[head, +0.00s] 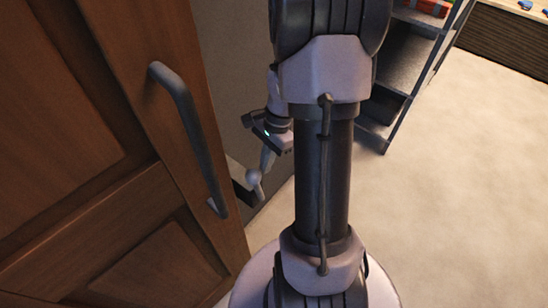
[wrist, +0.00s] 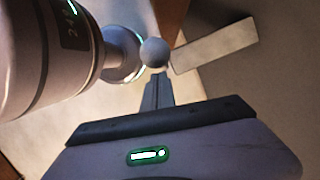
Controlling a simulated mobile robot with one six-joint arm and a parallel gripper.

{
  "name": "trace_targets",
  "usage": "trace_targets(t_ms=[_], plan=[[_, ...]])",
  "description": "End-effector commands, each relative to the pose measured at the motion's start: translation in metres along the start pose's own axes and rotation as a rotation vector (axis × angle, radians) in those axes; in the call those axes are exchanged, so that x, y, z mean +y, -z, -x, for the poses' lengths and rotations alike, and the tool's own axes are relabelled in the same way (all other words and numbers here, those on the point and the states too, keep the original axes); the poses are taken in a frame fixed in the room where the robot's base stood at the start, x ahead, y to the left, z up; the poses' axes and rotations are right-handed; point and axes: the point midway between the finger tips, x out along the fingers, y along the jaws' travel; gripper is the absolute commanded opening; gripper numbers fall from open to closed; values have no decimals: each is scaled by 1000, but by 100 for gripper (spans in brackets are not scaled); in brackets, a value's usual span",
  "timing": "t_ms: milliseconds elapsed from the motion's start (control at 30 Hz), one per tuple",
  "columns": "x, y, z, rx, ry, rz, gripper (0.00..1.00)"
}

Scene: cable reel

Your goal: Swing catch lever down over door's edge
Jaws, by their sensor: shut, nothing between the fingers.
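The wooden door (head: 140,215) fills the left of the head view, with its edge facing the wall. The catch lever shows in the wrist view as a pale flat bar (wrist: 214,45) with a round grey ball knob (wrist: 154,52) by its left end. In the head view the knob (head: 254,178) is small, beside the door's edge and above a dark piece. My gripper (head: 266,160) is shut and empty, its fingers pointing down at the knob. In the wrist view the closed fingertips (wrist: 157,80) are just below the knob; whether they touch it I cannot tell.
A grey bar handle (head: 185,125) sticks out from the door, left of my arm. A dark metal shelf rack (head: 410,60) stands behind my arm, with a red item (head: 432,6) on top. The pale floor (head: 450,200) at right is clear.

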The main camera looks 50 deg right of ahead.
Motion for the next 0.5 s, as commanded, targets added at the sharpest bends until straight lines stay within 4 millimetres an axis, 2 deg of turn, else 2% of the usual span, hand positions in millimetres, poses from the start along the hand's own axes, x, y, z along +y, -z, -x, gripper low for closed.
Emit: trace_targets(t_ms=[333,500], plan=[[0,-3,0,0,0,0,0],[5,-26,-7,0,-1,3,0]])
